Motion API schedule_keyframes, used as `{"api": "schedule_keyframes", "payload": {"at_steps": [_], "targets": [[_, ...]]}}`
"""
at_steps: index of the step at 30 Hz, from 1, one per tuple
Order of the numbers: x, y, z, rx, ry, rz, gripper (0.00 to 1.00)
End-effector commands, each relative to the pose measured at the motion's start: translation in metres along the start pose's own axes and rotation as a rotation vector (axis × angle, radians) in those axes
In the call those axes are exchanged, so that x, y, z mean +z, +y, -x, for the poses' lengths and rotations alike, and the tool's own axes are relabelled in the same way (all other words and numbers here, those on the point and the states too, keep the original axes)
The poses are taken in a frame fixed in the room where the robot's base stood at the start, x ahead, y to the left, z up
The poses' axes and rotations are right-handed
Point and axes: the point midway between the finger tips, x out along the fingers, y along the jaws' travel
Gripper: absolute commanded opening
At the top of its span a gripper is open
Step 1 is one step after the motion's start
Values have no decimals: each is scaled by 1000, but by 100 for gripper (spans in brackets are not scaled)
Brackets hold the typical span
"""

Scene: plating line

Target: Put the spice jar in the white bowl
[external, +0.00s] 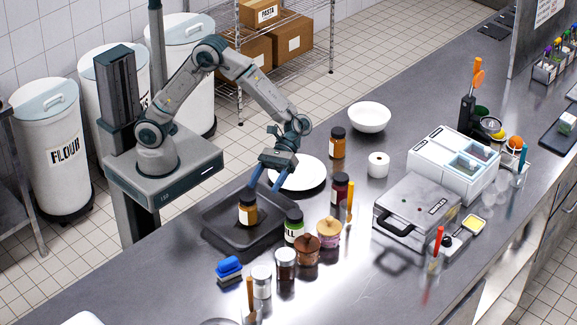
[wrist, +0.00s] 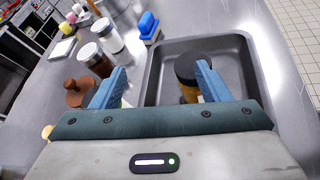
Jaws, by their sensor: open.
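A spice jar with a black lid, amber contents and a white label (external: 247,210) stands upright in the dark grey tray (external: 212,236). In the wrist view this jar (wrist: 188,90) is partly hidden behind my right finger. A similar amber jar (external: 337,145) and a dark red jar (external: 339,193) stand on the counter. The white bowl (external: 370,115) stands at the back of the counter and looks empty.
A white plate (external: 297,174) lies behind my gripper. A green-labelled jar (external: 294,226), brown pot (external: 307,249) and several other jars crowd the tray's right side. A blue sponge (external: 229,267) lies in front. A press (external: 415,208) stands right; counter between it and the jars is mostly clear.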

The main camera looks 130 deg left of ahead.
Motion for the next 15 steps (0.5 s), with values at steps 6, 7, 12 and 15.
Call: {"api": "schedule_keyframes", "payload": {"at_steps": [6, 7, 12, 15], "targets": [[-55, 40, 27, 168, -204, 189, 69], [-61, 45, 32, 188, -228, 209, 69], [-85, 60, 49, 265, -328, 280, 69], [-88, 64, 51, 280, -352, 295, 69]]}}
